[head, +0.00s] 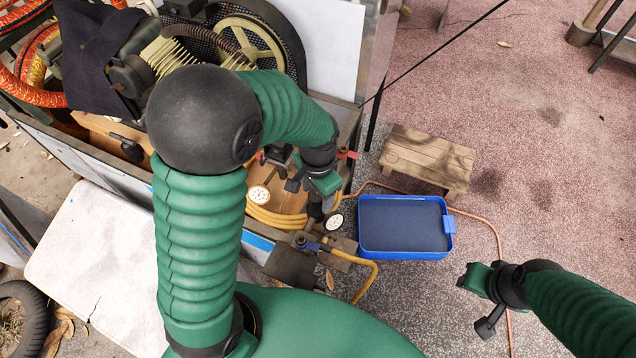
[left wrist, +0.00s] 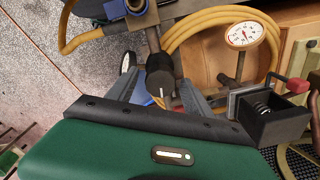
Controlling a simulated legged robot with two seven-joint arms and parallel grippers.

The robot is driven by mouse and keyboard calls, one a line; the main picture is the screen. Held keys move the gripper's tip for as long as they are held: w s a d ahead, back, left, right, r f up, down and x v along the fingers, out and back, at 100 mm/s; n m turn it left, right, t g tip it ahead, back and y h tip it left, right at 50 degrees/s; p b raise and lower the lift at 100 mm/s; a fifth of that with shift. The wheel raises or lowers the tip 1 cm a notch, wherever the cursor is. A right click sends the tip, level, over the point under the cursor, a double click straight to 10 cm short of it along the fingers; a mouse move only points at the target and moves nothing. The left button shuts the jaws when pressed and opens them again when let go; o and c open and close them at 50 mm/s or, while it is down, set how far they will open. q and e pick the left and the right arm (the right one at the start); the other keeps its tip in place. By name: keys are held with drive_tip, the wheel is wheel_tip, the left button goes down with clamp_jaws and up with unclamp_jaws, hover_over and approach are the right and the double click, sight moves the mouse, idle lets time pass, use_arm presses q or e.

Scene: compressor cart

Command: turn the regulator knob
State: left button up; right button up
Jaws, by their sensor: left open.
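The regulator knob (left wrist: 159,76) is a dark, roughly cylindrical knob, seen in the left wrist view above the gripper's palm. My left gripper (left wrist: 157,96) is open, with one grey finger on each side of the knob. I cannot tell whether either finger touches it. In the head view my left gripper (head: 316,205) reaches down over the cart's front right corner and largely hides the knob. A white dial gauge (head: 333,222) is close beside it. My right gripper (head: 466,280) is at the lower right, away from the cart; its fingers are too small to read.
A second gauge (head: 259,195) is left of my left gripper; it also shows in the left wrist view (left wrist: 243,35). A coiled yellow hose (left wrist: 205,27) lies near the knob. A blue tray (head: 405,254) and a wooden stool (head: 428,158) stand on the floor to the right.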

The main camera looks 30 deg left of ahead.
use_arm(q)
wheel_tip(320, 180, up, 16)
drive_tip(key=p, duration=0.2)
drive_tip(key=shift+d+r, duration=0.15)
drive_tip(key=shift+r, duration=0.05)
